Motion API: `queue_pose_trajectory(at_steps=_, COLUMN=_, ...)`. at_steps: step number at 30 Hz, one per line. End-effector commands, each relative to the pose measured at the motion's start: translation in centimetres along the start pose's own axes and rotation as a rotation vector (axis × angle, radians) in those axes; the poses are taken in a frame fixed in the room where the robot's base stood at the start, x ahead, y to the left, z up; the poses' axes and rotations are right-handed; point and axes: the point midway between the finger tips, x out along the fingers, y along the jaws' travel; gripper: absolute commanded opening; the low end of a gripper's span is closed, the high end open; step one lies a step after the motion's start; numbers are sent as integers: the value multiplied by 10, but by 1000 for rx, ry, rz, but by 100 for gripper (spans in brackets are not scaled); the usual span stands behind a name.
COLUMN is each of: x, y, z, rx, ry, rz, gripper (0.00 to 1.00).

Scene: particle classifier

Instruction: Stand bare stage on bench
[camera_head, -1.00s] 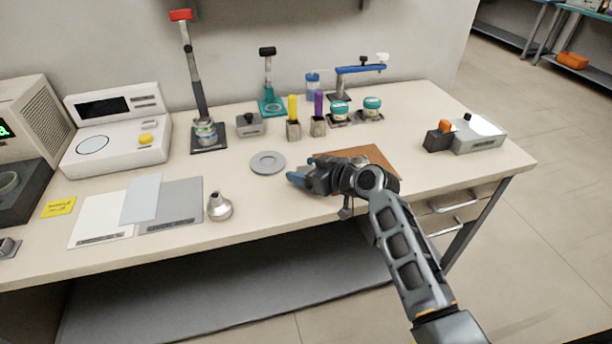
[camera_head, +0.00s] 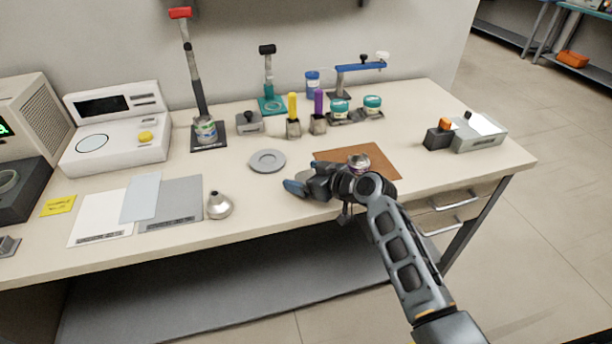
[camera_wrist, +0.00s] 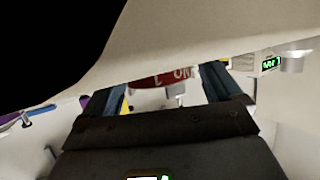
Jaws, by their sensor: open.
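The bench (camera_head: 240,185) is a long cream worktop. I cannot tell for sure which thing is the bare stage. A round grey dish-like disc (camera_head: 267,160) lies flat on the bench, left of my gripper. A small silver cylinder (camera_head: 358,161) shows over the brown mat (camera_head: 385,160), partly hidden by my arm. My gripper (camera_head: 304,181) is open low over the front middle of the bench, apart from the grey disc. In the wrist view a red band with white lettering (camera_wrist: 165,79) shows between the fingers, partly hidden. I cannot tell how near it is.
A silver funnel-like piece (camera_head: 219,205) and flat sheets (camera_head: 172,205) lie at the left front. Yellow (camera_head: 293,107) and purple (camera_head: 318,102) tubes, jars (camera_head: 372,103) and tall stands (camera_head: 193,75) line the back. A grey box (camera_head: 479,135) stands at the right.

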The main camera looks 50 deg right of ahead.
Motion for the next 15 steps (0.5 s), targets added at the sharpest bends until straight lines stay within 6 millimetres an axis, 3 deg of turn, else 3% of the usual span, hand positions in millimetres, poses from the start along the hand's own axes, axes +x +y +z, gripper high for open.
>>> queue_pose_trajectory(at_steps=7, x=-3, y=0, z=-4, rx=0, ry=0, rz=0, gripper=92)
queue_pose_trajectory(at_steps=15, x=-52, y=1, z=0, rx=0, ry=0, rz=3, gripper=92)
